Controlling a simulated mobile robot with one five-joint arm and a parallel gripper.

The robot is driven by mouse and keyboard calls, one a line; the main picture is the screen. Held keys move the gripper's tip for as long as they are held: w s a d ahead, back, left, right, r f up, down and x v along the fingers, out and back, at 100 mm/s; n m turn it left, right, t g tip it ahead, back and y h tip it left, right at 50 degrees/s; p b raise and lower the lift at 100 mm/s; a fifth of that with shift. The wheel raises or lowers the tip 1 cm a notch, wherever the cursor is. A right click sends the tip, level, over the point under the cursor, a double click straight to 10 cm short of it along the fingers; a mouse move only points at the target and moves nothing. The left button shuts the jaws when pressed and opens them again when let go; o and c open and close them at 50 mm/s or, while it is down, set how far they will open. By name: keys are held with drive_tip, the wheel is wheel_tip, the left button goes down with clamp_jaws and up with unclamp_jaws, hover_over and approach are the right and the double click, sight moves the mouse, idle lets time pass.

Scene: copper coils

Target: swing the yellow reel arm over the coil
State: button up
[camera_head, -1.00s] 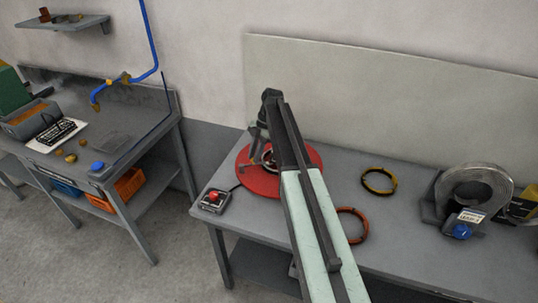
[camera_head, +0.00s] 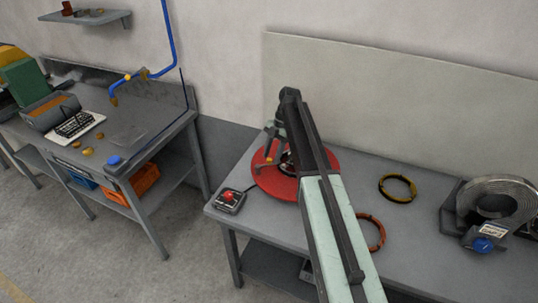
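A red round turntable (camera_head: 318,160) lies on the right-hand bench, partly covered by my arm. A small coil (camera_head: 288,161) shows at its middle, half hidden. My gripper (camera_head: 270,150) hangs from the far end of my pale green arm, at the turntable's back left edge. Its fingers are too small and dark to tell whether they are open, or whether they touch the yellow part.
A control box with a red button (camera_head: 229,200) sits at the bench's front left corner. A yellow ring (camera_head: 397,188) and an orange ring (camera_head: 371,232) lie right of my arm. A large grey coil (camera_head: 494,206) stands farther right. Another bench (camera_head: 150,138) stands left across a gap.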

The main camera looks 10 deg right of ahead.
drive_tip(key=shift+s+a, duration=0.1)
drive_tip(key=shift+a, duration=0.15)
drive_tip(key=shift+r, duration=0.1)
drive_tip(key=p+v, duration=0.7)
drive_tip(key=shift+r, duration=0.35)
drive_tip(key=shift+d, duration=0.15)
